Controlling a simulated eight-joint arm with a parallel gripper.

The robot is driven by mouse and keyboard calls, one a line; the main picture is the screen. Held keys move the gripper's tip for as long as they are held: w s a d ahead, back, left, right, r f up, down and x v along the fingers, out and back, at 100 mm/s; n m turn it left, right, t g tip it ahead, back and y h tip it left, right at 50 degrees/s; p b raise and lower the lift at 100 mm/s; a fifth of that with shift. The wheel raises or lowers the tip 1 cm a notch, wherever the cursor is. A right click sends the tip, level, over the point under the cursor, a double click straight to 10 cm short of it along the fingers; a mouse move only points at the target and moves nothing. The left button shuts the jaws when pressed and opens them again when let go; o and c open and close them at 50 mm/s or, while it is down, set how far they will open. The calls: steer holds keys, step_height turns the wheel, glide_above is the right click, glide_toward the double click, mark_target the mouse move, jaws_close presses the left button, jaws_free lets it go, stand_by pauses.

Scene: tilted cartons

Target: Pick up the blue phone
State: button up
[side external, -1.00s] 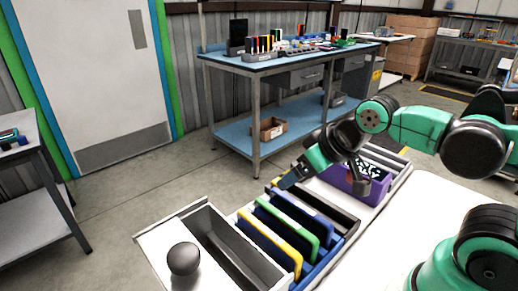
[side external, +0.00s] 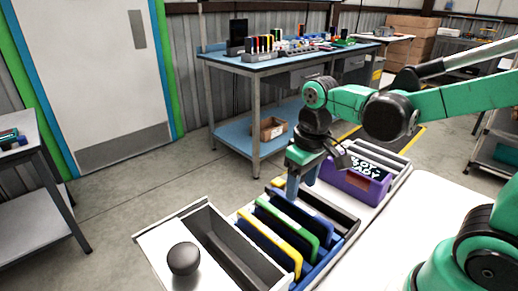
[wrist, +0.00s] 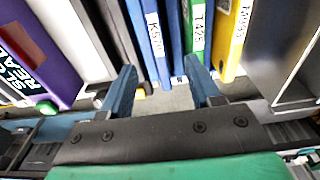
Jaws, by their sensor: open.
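The blue phone (side external: 312,212) stands tilted in a row of upright slabs, beside a green one (side external: 290,220) and a yellow one (side external: 268,244). In the wrist view the labelled blue phone (wrist: 155,40) shows near the top centre, left of another blue strip, the green slab and the yellow slab. My gripper (side external: 301,188) points down over the far end of the row. In the wrist view my gripper (wrist: 160,82) has its fingers apart and nothing held between them. The blue slabs lie beyond the gap between the fingertips. Contact cannot be told.
A purple box (side external: 350,182) stands right of the row, and a black slab (side external: 335,207) lies between them. An open grey bin (side external: 235,250) and a dark ball (side external: 184,258) are at the left. A blue-topped workbench (side external: 290,60) stands behind.

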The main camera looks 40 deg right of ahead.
mark_target(300, 205)
steer(key=shift+f+g, duration=0.35)
steer(key=shift+g, duration=0.15)
steer(key=shift+f, duration=2.75)
steer(key=shift+c, duration=0.2)
jaws_close()
